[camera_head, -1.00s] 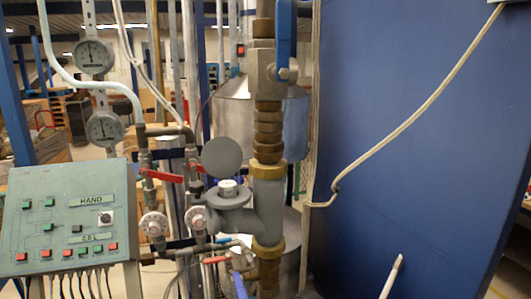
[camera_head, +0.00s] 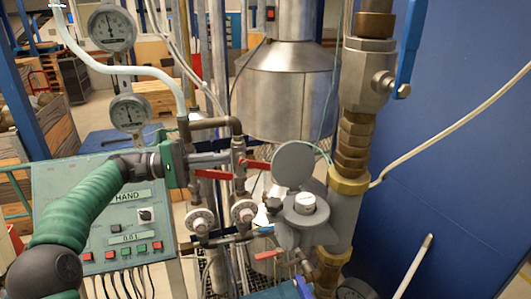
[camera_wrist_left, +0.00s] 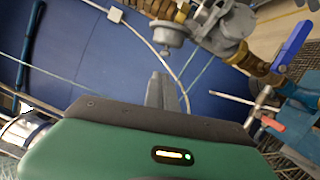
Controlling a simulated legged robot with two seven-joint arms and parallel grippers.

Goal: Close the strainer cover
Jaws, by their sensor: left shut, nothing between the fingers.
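The strainer cover, a round grey disc (camera_head: 293,165), stands open and upright in the head view. It rises behind the top of the grey strainer body (camera_head: 313,233), which has a small pale cap (camera_head: 305,202) on top. My green left arm comes in from the left. My left gripper (camera_head: 228,158) is shut and empty, its grey fingers pointing right, left of the cover and apart from it in the picture. In the left wrist view its shut fingers (camera_wrist_left: 160,90) point up toward grey pipe fittings (camera_wrist_left: 230,30); I cannot tell the cover there. My right gripper is not in view.
Red-handled valves (camera_head: 215,174) and pipes stand near my left gripper. A thick brass pipe (camera_head: 353,145) with a blue lever (camera_head: 411,45) rises right of the cover. A control box (camera_head: 75,190) is at left, a blue panel (camera_head: 470,160) at right.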

